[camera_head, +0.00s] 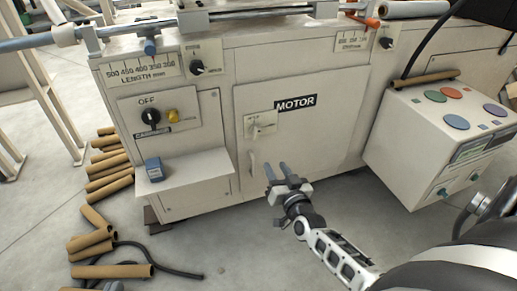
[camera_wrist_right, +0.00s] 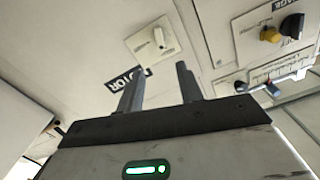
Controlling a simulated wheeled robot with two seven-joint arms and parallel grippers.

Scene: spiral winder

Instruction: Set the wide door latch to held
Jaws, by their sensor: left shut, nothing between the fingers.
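The wide cream door (camera_head: 320,130) in the machine's front carries the black MOTOR label and is flush with the cabinet. Its latch (camera_head: 258,126) is a pale knob on a small plate left of the label; its markings are too small to read. The latch also shows in the right wrist view (camera_wrist_right: 160,38), beyond the fingers.
A control panel with the OFF switch (camera_head: 151,116) is left of the door, above a ledge (camera_head: 185,172) holding a blue block (camera_head: 154,169). A button console (camera_head: 445,135) stands at right. Cardboard tubes (camera_head: 110,271) and a dark hose lie on the floor at left.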

